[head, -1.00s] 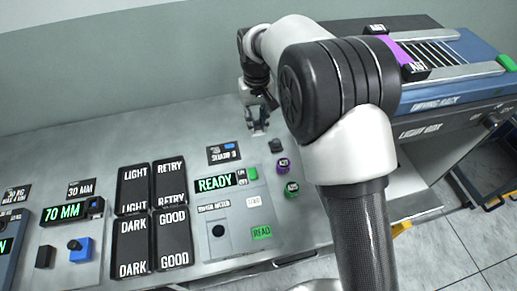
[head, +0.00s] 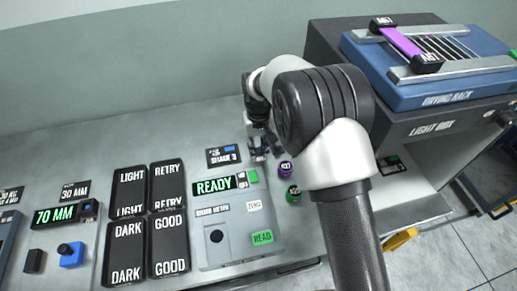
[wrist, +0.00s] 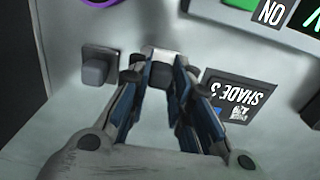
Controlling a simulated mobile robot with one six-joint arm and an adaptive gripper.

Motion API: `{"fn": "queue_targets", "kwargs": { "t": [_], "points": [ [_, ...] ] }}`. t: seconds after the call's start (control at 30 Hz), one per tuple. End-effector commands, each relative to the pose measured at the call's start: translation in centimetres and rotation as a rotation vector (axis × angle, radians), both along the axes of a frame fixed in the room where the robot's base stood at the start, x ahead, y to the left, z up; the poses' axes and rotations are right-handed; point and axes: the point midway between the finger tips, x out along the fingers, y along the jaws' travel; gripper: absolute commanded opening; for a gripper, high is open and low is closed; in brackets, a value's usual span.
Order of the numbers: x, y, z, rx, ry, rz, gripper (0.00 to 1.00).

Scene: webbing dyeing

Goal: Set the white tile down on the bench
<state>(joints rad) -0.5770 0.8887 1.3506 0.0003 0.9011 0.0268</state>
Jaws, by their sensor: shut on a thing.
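My gripper (head: 261,150) is over the bench (head: 115,148), just right of the SHADE 3 card. In the wrist view its two fingers (wrist: 162,75) are shut on a small pale piece, the white tile (wrist: 162,54), at the fingertips. The tile is hard to make out in the head view. The bench surface (wrist: 190,20) shows beyond the fingertips. I cannot tell whether the tile touches the bench.
The SHADE 3 card (head: 223,155) and the shade meter (head: 235,238) lie left of my gripper. A grey block (wrist: 96,70) stands beside the fingers. Purple (head: 285,168) and green (head: 293,192) pucks are close by. The light box (head: 432,128) is at right.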

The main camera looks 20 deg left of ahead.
Motion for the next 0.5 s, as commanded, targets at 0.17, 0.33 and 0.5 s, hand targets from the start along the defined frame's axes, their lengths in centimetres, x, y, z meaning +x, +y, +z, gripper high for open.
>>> {"fn": "queue_targets", "kwargs": {
  "t": [0.17,0.33,0.5],
  "points": [
    [-0.01,0.00,-0.24,-0.001,0.001,0.000,0.00],
    [-0.02,-0.01,-0.31,-0.001,0.001,0.000,0.28],
    [-0.03,-0.02,-0.30,-0.001,0.001,0.000,0.39]
  ]
}}
